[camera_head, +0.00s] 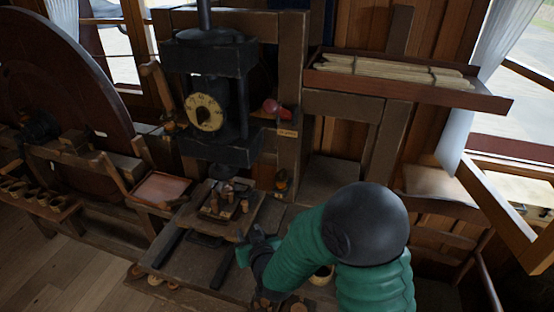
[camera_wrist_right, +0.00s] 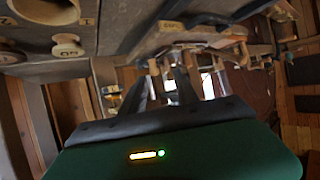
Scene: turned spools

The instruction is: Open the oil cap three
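Small round turned wooden caps sit along the front edge of the bench in the head view, a few at the lower left (camera_head: 154,280); others are partly hidden by my right arm. In the right wrist view, a pale turned cap (camera_wrist_right: 67,45) stands out from a dark panel above a small label, and a larger round cap (camera_wrist_right: 45,10) is cut off at the top. I cannot tell which is oil cap three. My right gripper (camera_head: 256,236) is low over the bench front. Its dark fingers (camera_wrist_right: 170,88) look apart, with no cap between them. My left gripper is out of view.
A black press (camera_head: 210,100) with a round dial stands behind. A wooden tray (camera_head: 232,222) with small pieces is just left of and beyond my right gripper. A shelf (camera_head: 400,92) juts out at upper right. A chair (camera_head: 440,210) stands at right.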

